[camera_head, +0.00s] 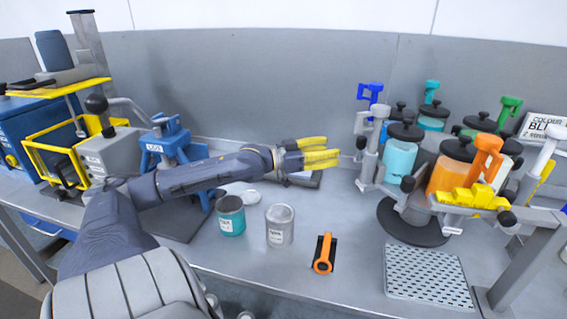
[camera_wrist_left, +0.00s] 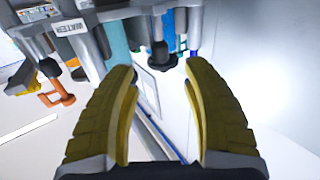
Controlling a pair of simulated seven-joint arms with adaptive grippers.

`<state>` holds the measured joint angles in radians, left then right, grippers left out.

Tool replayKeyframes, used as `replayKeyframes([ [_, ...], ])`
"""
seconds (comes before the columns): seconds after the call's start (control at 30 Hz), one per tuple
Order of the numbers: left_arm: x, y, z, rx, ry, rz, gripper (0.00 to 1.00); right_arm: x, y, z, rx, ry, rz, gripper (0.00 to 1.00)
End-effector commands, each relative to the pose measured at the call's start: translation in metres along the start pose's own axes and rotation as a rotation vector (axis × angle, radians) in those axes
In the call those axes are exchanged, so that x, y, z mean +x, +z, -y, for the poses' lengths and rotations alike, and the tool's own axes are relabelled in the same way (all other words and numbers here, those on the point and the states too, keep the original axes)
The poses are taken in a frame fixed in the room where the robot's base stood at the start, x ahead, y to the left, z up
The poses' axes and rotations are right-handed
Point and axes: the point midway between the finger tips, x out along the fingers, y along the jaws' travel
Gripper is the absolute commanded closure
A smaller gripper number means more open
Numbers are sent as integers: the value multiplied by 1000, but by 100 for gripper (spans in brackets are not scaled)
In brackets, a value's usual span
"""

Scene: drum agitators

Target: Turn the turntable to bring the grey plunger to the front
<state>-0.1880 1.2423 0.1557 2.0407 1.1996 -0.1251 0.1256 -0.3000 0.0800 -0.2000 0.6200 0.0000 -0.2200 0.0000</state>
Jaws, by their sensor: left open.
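A paint dispenser with coloured plungers and filled canisters stands at the right of the head view, above a dark round base (camera_head: 410,226). A light grey plunger (camera_head: 378,112) is on its left side, by the cyan canister (camera_head: 400,158). The orange plunger (camera_head: 488,150) is at the front right, over the orange canister (camera_head: 452,172). My left gripper (camera_head: 335,149) is open and empty, left of the grey plunger and apart from it. In the left wrist view, its two yellow fingers (camera_wrist_left: 160,68) are spread, with dispenser parts beyond them. My right gripper is not in view.
A yellow guard (camera_head: 472,199) is at the dispenser's front. A perforated tray (camera_head: 428,276) lies below. A teal tin (camera_head: 231,216), a grey tin (camera_head: 280,226) and an orange-handled tool (camera_head: 324,254) stand or lie on the bench. A wall is behind.

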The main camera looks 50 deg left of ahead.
Motion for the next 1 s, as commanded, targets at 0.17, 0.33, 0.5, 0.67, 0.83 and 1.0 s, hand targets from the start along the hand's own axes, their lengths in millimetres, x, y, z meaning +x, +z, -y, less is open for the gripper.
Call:
replayKeyframes([
  [0.17, -10, 2, 0, 0, 0, 4, 52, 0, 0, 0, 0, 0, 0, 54],
  [0.33, -18, 2, 0, -1, -1, 3, 52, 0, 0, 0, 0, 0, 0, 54],
  [0.5, -25, 2, 0, -1, -1, 4, 52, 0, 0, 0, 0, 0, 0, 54],
  [0.67, -31, 1, 0, 0, 1, 3, 52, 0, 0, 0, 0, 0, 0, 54],
  [0.83, -38, 1, 0, -2, 0, 2, 52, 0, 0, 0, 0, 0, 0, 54],
  [1.0, -45, 2, 1, -1, -3, 3, 52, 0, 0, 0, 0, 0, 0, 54],
])
